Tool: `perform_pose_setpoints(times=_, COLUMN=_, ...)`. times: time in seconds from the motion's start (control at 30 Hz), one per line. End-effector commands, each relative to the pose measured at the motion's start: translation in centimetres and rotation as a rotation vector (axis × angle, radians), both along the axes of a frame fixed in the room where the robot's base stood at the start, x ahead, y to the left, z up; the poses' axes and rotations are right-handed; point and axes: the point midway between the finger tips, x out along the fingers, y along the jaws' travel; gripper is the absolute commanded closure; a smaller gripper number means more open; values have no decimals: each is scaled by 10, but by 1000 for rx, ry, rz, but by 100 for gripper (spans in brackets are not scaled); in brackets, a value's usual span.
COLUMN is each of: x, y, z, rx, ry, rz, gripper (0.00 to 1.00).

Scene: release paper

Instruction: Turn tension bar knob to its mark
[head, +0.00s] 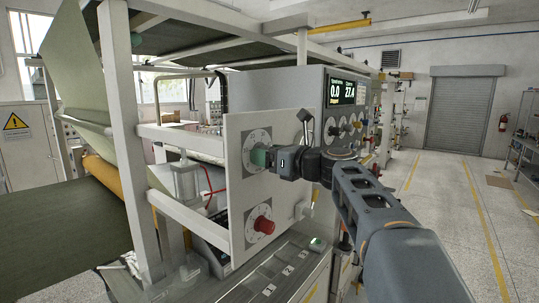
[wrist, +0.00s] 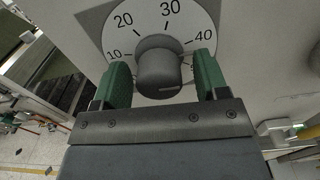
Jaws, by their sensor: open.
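A dark grey round knob (wrist: 158,70) sits at the centre of a white dial (wrist: 140,22) marked 10, 20, 30, 40 and a partly hidden higher number. A short pale line shows low on the knob's face. My gripper (wrist: 162,64) is open, with one green finger on each side of the knob. Small gaps seem to show between fingers and knob; contact is not clear. In the head view, my gripper (head: 262,157) is at the upper dial (head: 256,138) of the light panel, and it hides that knob.
A red knob (head: 264,225) on a second dial sits lower on the same panel. A control cabinet (head: 285,95) with a display and several coloured knobs stands behind. A metal ledge with buttons (head: 270,270) lies below. The floor aisle (head: 440,200) at right is open.

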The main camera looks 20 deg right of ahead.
Motion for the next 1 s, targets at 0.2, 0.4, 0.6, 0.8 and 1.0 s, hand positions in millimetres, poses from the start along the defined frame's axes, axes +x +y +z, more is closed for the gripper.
perform_pose_setpoints(times=0.2, x=0, y=0, z=0, rx=0, ry=0, rz=0, gripper=50)
perform_pose_setpoints(times=0.4, x=0, y=0, z=0, rx=0, ry=0, rz=0, gripper=69)
perform_pose_setpoints(times=0.6, x=0, y=-2, z=0, rx=0, ry=0, rz=-1, gripper=82)
perform_pose_setpoints(times=0.8, x=0, y=-1, z=-1, rx=-28, ry=-20, rz=-2, gripper=82)
perform_pose_setpoints(times=1.0, x=1, y=-1, z=-3, rx=-122, ry=-89, rz=-2, gripper=82)
